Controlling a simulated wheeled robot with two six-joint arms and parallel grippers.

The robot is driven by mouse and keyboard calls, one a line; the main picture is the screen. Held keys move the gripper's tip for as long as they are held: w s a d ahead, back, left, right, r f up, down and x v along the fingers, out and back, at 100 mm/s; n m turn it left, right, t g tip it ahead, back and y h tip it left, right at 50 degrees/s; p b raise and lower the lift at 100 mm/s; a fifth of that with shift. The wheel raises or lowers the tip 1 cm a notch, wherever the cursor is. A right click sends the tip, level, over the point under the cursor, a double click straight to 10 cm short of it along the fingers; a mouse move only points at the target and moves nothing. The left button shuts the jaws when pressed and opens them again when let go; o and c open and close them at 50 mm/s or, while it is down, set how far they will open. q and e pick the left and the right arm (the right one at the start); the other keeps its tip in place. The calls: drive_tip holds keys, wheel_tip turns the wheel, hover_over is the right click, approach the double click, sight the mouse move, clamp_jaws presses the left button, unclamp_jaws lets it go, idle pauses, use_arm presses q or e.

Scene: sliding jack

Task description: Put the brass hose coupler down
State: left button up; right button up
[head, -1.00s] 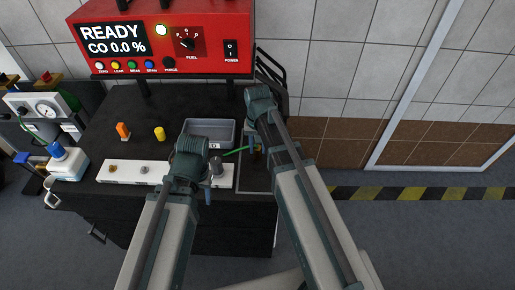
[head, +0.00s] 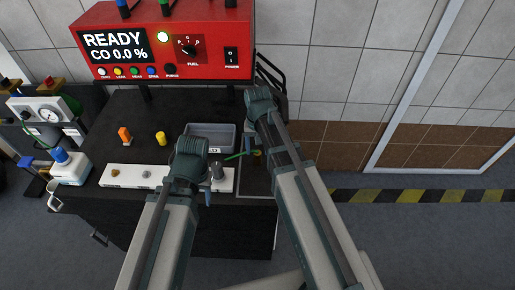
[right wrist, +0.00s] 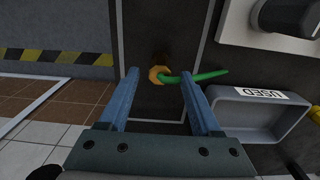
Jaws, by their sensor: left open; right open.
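The brass hose coupler (right wrist: 159,75) shows in the right wrist view as a round brass piece with a green strip (right wrist: 200,76) running from it to the right. It stands on the dark bench top. My right gripper (right wrist: 158,88) is open, with one blue finger on each side of the coupler and a visible gap to each. In the head view the coupler (head: 257,157) is small and partly hidden by my right arm.
A grey tray (head: 226,130) labelled USED (right wrist: 260,94) lies close to the right gripper. A white strip (head: 130,177) holds small fittings. Orange (head: 125,136) and yellow (head: 160,138) pieces stand behind it. A red analyser (head: 165,45) is at the back.

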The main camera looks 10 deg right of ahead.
sight(257, 152)
wheel_tip(257, 152, up, 10)
drive_tip(key=p, duration=0.9)
drive_tip(key=s+a+n+h, duration=0.1)
drive_tip(key=s+a+n, duration=0.6)
drive_tip(key=s, duration=0.7)
drive_tip(key=shift+s+a, duration=0.3)
drive_tip(key=shift+a, duration=0.95)
